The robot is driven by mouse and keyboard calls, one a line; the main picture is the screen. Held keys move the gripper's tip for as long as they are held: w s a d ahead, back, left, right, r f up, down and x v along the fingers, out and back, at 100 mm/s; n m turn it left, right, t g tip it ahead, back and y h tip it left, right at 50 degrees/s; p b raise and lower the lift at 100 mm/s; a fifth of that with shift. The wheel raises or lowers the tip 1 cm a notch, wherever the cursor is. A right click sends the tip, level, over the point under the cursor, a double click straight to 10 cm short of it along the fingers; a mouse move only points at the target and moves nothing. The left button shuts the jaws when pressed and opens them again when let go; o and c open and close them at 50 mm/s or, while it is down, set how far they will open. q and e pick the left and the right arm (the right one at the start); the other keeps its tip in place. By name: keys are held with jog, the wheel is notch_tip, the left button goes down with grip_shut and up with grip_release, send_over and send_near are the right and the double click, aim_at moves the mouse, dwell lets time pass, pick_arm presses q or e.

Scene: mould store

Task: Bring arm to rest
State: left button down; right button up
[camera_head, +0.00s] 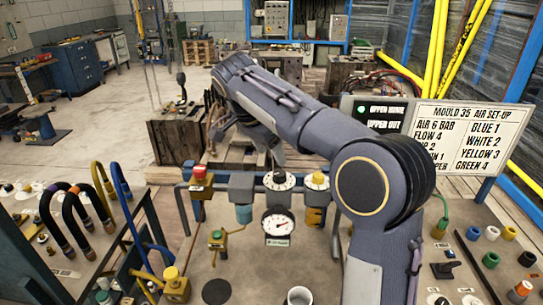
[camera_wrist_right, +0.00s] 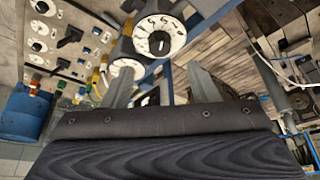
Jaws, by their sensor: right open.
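My right arm (camera_head: 290,115) rises from the bottom right in the head view, bends at a large dark elbow joint and reaches up and left over the bench. My right gripper (camera_head: 249,140) is partly hidden behind its own arm, above the row of valves. In the right wrist view its two grey fingers (camera_wrist_right: 160,90) stand apart with nothing held between them. A white numbered dial (camera_wrist_right: 159,42) shows beyond the fingers there. My left arm and left gripper are not in view.
The bench holds a pressure gauge (camera_head: 278,223), a red-topped valve (camera_head: 201,180), dark and coloured hoses (camera_head: 75,215) at left and several coloured fittings at right. A sign board (camera_head: 470,139) stands behind the elbow. Open floor (camera_head: 110,125) lies beyond, with wooden crates.

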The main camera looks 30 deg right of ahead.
dwell(0.4)
jog(key=s+f+n+t+y, duration=0.1)
jog(key=s+f+n+y, duration=0.25)
jog(key=s, duration=0.35)
jog(key=s+f+n+t+y, duration=0.1)
jog(key=s+f+n+y, duration=0.1)
jog(key=s+n, duration=0.35)
jog(key=s+a+f+n+t+y, duration=0.1)
jog(key=s+a+f, duration=0.3)
jog(key=s, duration=0.4)
jog(key=s+a+f+n+t+y, duration=0.1)
jog(key=s+a+f+n, duration=0.2)
jog(key=s, duration=0.4)
notch_tip(320, 180, down, 2)
jog(key=shift+s+a+n+t+y, duration=0.3)
jog(key=shift+s+a+y, duration=0.05)
jog(key=shift+a, duration=0.2)
